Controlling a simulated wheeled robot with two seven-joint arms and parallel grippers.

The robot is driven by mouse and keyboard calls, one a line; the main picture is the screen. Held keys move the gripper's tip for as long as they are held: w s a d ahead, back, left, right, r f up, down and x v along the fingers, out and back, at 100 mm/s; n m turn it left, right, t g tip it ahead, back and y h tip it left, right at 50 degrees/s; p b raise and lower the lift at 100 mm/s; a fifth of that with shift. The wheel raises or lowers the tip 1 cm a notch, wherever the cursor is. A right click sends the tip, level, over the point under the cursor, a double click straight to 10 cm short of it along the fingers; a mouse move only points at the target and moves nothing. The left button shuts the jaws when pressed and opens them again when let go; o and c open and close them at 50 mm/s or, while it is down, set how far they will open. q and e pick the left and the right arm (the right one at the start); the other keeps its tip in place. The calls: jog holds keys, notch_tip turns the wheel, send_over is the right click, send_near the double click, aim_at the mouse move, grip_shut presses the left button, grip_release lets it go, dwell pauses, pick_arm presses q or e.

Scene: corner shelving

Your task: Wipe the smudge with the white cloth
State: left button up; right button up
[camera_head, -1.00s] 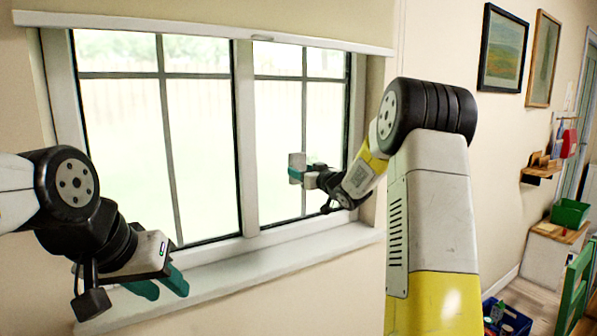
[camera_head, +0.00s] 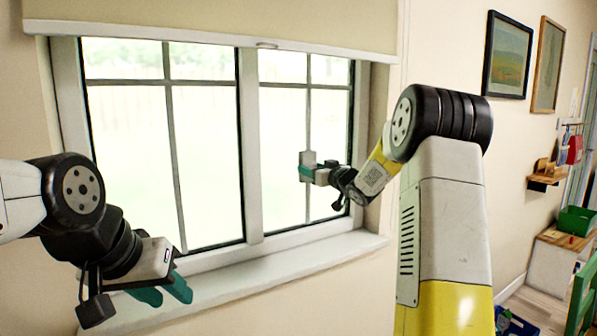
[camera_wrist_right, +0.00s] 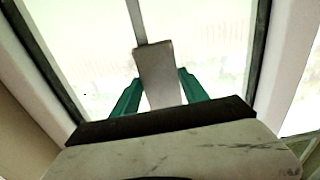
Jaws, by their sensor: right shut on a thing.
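A small pale whitish cloth (camera_head: 308,158) is held upright against or just in front of the right window pane. My right gripper (camera_head: 307,174), with teal fingers, is shut on it. In the right wrist view the cloth (camera_wrist_right: 158,72) stands between the two teal fingers, its top edge by a dark window bar; I cannot tell whether it touches the glass. I cannot make out a smudge on the bright panes. My left gripper (camera_head: 166,296) is low at the left, above the window sill, with its two teal fingers apart and nothing visible between them.
The window (camera_head: 205,140) has dark bars and a pale frame. A blind (camera_head: 210,18) hangs across its top, and the sill (camera_head: 250,268) is bare. Framed pictures (camera_head: 507,55), a small wall shelf (camera_head: 545,180) and a green bin (camera_head: 575,221) are at the right.

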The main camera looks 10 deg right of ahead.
jog(key=shift+w+d, duration=1.5)
jog(key=shift+d, duration=2.15)
jog(key=s+a, duration=0.4)
jog(key=a, duration=0.6)
jog(key=shift+a, duration=0.15)
jog(key=shift+v, duration=2.95)
